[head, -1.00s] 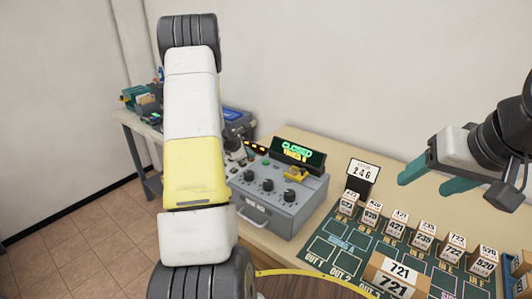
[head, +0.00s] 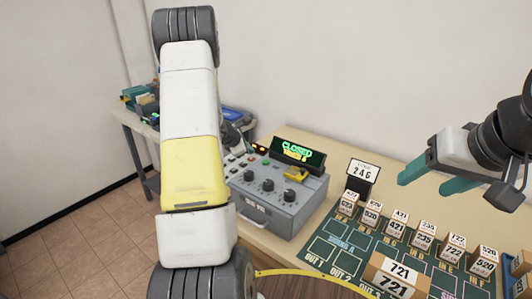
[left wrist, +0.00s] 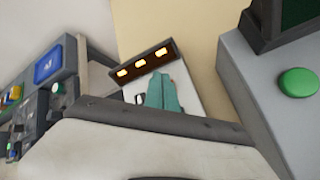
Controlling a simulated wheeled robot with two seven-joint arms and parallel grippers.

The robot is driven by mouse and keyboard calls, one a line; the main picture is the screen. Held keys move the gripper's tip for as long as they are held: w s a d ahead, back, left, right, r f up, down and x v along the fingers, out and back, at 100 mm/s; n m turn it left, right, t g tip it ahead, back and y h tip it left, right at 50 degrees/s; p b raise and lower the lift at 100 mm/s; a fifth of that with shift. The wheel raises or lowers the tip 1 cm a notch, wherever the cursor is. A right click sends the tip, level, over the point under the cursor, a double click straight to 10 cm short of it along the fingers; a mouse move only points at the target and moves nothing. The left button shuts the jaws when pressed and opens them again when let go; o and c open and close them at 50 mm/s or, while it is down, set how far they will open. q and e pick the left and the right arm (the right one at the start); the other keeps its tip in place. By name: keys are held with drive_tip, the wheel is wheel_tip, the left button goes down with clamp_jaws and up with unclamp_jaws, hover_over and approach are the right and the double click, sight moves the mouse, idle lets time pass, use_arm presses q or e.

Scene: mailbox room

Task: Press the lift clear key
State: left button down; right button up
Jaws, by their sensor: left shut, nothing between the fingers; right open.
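My left gripper (left wrist: 160,84) shows its teal fingers closed together in the left wrist view, with nothing between them. They are over a pale panel (left wrist: 190,88) below a dark strip with three amber lights (left wrist: 145,62). In the head view my left arm hides most of this spot; the amber lights (head: 258,149) show just right of it. I cannot read a label for the lift clear key, and the fingers cover part of the panel. I cannot tell whether they touch it. My right gripper (head: 427,178) is open and empty above the table's right side.
A grey control box (head: 279,205) has several black knobs, a yellow lever and a display reading CLOSED. Its green button (left wrist: 298,82) shows close right of my left fingers. A blue-screened device (left wrist: 47,65) is at left. Numbered boxes (head: 397,233) stand on the green mat (head: 345,240).

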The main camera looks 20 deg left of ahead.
sight(250, 160)
use_arm(q)
drive_tip(key=shift+r, duration=2.35)
